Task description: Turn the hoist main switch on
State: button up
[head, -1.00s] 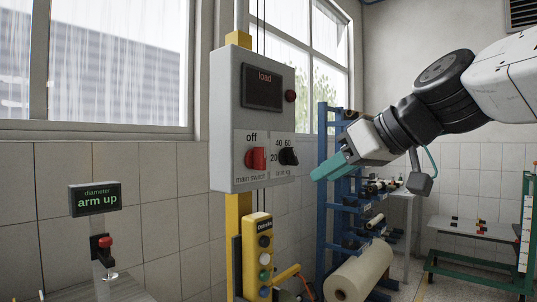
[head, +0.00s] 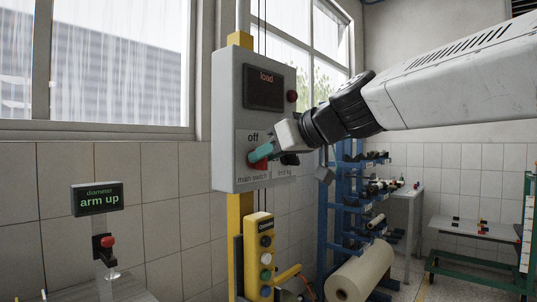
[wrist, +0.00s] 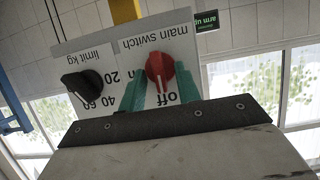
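The hoist main switch is a red rotary knob (head: 258,166) on the front of a grey control box (head: 226,120); my fingers partly cover it in the head view. In the wrist view, upside down, the red knob (wrist: 160,70) shows between the labels "main switch" and "off", its narrow end towards "off". My gripper (head: 262,152) is in front of the knob. In the wrist view my gripper's (wrist: 161,82) teal fingers are apart, one on each side of the knob, with gaps visible. I cannot tell whether they reach fully around it.
A black limit dial (wrist: 82,86) sits beside the switch. A load display (head: 264,87) and a dark red button (head: 291,97) are above. A yellow pendant (head: 264,255) hangs below. A blue rack (head: 328,230) stands to the right, and an "arm up" sign (head: 97,199) is left.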

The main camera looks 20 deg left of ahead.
grip_shut()
jog(key=shift+g, duration=0.3)
jog(key=shift+w+d+f+m+g+y, duration=0.2)
jog(key=shift+m+g+y, duration=0.65)
jog(key=shift+m, duration=1.35)
jog(key=shift+w+a+f+m+g+y, duration=0.2)
jog(key=shift+m+g+y, duration=0.65)
jog(key=shift+m, duration=1.35)
jog(key=shift+w+d+f+m+g+y, duration=0.25)
jog(key=shift+m+g+y, duration=0.6)
jog(key=shift+m, duration=1.35)
jog(key=shift+f, duration=0.1)
